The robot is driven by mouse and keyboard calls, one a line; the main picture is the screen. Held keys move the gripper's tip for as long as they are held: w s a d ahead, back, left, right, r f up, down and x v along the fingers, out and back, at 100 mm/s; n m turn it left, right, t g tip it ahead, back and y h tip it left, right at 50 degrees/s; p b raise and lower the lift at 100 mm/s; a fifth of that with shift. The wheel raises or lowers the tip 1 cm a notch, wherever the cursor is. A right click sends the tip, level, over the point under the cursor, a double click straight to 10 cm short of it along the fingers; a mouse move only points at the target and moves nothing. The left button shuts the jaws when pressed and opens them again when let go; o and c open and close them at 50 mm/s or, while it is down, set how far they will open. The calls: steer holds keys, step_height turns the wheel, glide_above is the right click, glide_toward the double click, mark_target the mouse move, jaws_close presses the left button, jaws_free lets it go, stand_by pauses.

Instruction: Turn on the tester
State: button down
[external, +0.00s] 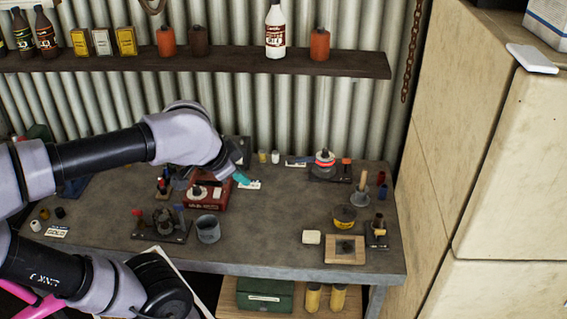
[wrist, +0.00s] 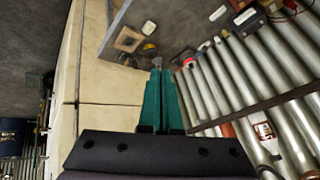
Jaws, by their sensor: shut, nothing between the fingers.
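No label readable here names the tester. A dark red box (external: 206,190) with a round pale top part and a white patch stands on the bench, left of the middle; part of it is behind my arm. A dark unit (external: 325,165) with a glowing red ring stands at the bench's back; its red glow also shows in the wrist view (wrist: 187,62). My gripper (external: 242,179) has teal fingers, shut and empty, and appears just right of the red box in the external view. The shut fingertips (wrist: 157,64) also show in the wrist view. Contact cannot be told.
A grey cup (external: 208,230) stands at the bench's front. A wooden frame (external: 345,250), a yellow tin (external: 344,216) and small parts lie at the right. A shelf (external: 200,64) with bottles runs above; a pale cabinet (external: 480,130) stands right. The bench middle is clear.

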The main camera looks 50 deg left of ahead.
steer(key=w+a+f+n+g, duration=0.2)
steer(key=w+a+n, duration=0.5)
steer(key=n, duration=0.1)
steer(key=n+g, duration=0.3)
steer(key=n, duration=1.8)
glide_above(216, 190)
steer(key=s+d, duration=0.2)
steer(key=s+d+x, duration=0.1)
steer(key=d+x, duration=0.1)
steer(key=x, duration=0.7)
steer(key=s+d+f+x, duration=0.1)
steer(key=s+x, duration=0.1)
steer(key=x, duration=0.7)
steer(key=shift+w+a+h, duration=0.15)
steer(key=shift+w+h, duration=0.15)
steer(key=shift+h, duration=0.1)
steer(key=f, duration=0.4)
steer(key=w+a+f, duration=0.1)
steer(key=f, duration=0.8)
steer(key=shift+w+a+f, duration=0.15)
steer(key=shift+f, duration=0.2)
steer(key=shift+f, duration=0.1)
